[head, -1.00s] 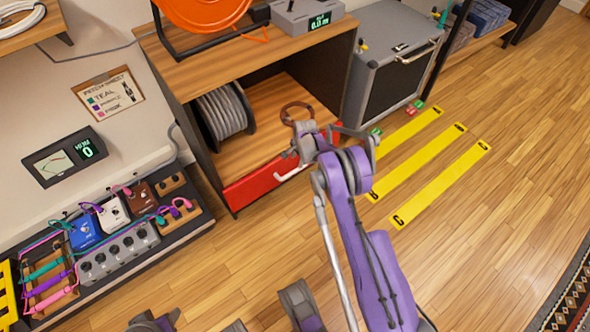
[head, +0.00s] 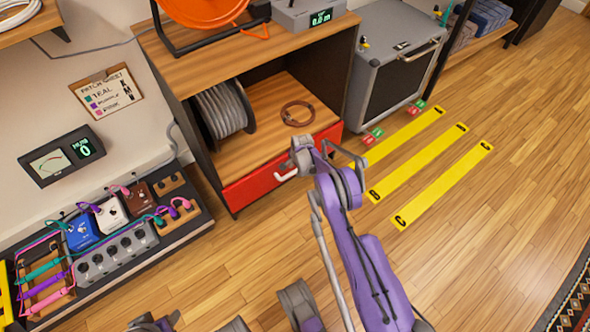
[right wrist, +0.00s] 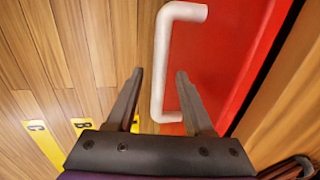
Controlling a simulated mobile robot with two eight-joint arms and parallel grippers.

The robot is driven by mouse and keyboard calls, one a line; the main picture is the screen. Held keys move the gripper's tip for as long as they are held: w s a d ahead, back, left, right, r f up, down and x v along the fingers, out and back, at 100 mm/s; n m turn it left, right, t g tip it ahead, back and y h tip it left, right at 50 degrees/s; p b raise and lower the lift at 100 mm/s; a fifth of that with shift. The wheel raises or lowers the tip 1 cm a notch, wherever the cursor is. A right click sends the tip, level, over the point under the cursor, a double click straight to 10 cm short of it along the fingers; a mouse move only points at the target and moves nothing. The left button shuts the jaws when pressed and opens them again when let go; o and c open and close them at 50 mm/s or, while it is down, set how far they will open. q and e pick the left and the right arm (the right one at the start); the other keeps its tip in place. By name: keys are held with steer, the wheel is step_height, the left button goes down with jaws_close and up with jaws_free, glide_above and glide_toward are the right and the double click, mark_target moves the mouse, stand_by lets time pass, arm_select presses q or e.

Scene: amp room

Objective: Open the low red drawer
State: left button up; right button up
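The low red drawer (head: 250,186) is at the bottom of the wooden cabinet and looks shut. Its white handle (head: 286,174) is partly covered by my right gripper (head: 303,154) in the head view, where the fingers are hard to make out. In the right wrist view, the red drawer front (right wrist: 215,60) fills the right side. The white handle (right wrist: 160,62) runs lengthwise between the spread fingertips of my right gripper (right wrist: 160,73). The fingers are open; I cannot tell whether they touch the handle.
The open shelf (head: 262,145) above the drawer holds a cable reel (head: 222,110) and a brown ring (head: 297,113). A grey amp (head: 395,65) stands right of the cabinet. Yellow floor strips (head: 415,165) lie nearby. A pedalboard (head: 110,245) is at left. Floor in front is clear.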

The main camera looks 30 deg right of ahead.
jaws_close()
stand_by(1.3)
